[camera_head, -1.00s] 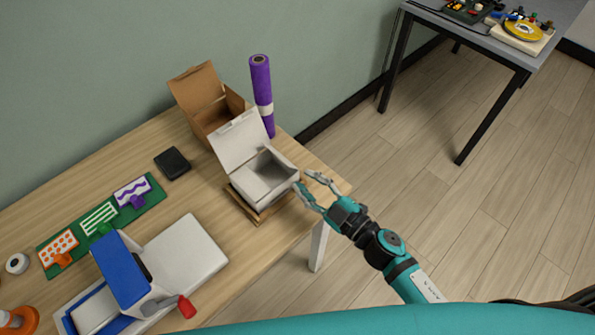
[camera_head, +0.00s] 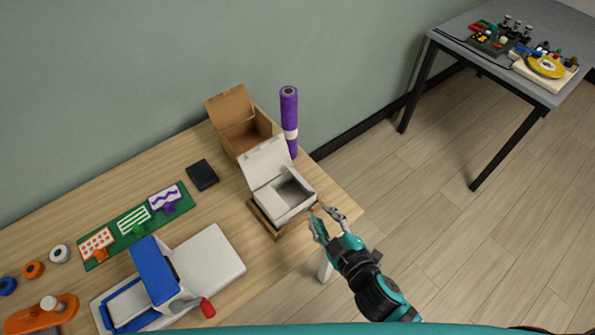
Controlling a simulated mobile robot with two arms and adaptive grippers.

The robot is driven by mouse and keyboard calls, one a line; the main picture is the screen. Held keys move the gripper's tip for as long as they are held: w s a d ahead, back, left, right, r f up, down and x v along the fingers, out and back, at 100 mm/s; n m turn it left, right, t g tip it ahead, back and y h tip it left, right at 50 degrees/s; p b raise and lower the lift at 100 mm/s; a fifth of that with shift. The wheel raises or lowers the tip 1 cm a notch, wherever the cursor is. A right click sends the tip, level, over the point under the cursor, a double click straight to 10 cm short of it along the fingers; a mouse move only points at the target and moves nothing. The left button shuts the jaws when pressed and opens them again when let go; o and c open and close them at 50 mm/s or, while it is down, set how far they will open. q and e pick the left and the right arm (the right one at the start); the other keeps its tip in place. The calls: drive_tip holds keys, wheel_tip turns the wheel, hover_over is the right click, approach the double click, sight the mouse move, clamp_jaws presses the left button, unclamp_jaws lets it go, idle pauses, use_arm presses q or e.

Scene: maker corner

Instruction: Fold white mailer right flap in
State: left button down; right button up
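The white mailer (camera_head: 264,157) stands on a brown cardboard piece (camera_head: 262,220) near the table's right end. Its lid is raised at the back. White panels frame a grey hollow (camera_head: 293,189) inside. The right flap is too small to tell clearly from the right wall. My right gripper (camera_head: 322,213) is just in front and to the right of the mailer's right corner. Its two fingers are spread, with nothing visible between them, and it looks apart from the box. My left gripper is not in view.
A brown open box (camera_head: 243,138) and a purple roll (camera_head: 289,115) stand behind the mailer. A black wallet-like item (camera_head: 202,174), a green board (camera_head: 130,226) and a blue-and-white device (camera_head: 154,271) are to the left. Open floor lies right of the table (camera_head: 228,220).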

sight(297, 177)
drive_tip(key=p+x, duration=0.1)
drive_tip(key=x, duration=1.6)
drive_tip(key=shift+d, duration=0.1)
clamp_jaws()
